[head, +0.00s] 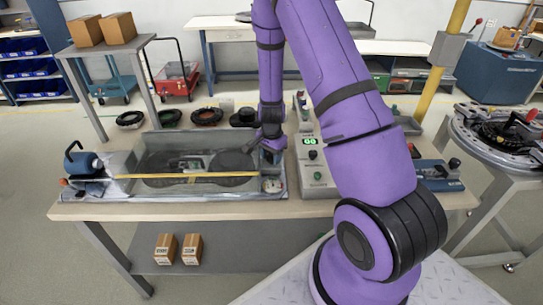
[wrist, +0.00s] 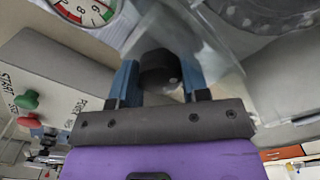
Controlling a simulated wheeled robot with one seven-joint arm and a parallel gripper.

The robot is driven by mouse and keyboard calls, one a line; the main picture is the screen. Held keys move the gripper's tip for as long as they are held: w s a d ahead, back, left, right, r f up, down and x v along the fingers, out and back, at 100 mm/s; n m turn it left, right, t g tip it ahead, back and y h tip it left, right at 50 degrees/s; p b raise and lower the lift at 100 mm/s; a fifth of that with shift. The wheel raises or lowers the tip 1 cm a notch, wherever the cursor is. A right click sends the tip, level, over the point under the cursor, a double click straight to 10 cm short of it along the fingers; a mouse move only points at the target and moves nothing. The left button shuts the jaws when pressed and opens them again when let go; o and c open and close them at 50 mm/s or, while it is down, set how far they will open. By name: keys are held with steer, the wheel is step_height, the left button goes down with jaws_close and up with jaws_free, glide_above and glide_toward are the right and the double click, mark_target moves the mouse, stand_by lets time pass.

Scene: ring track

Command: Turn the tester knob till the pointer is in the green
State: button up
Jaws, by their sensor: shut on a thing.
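The tester (head: 150,190) is a grey tray-like unit with a clear cover on the table, with a yellow strip along its front. Its round white dial (head: 271,184) sits at the right front corner and is too small there to read the pointer. My gripper (head: 272,146) is at the tester's right end. In the wrist view its blue fingers are shut on the black knob (wrist: 160,70), one on each side.
A grey control box (head: 316,165) with a lit green display and buttons stands just right of my gripper. Its green and red buttons (wrist: 27,100) show close by in the wrist view. Black rings (head: 207,117) lie behind the tester.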

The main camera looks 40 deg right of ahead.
steer(key=o, duration=0.9)
steer(key=shift+o, duration=0.2)
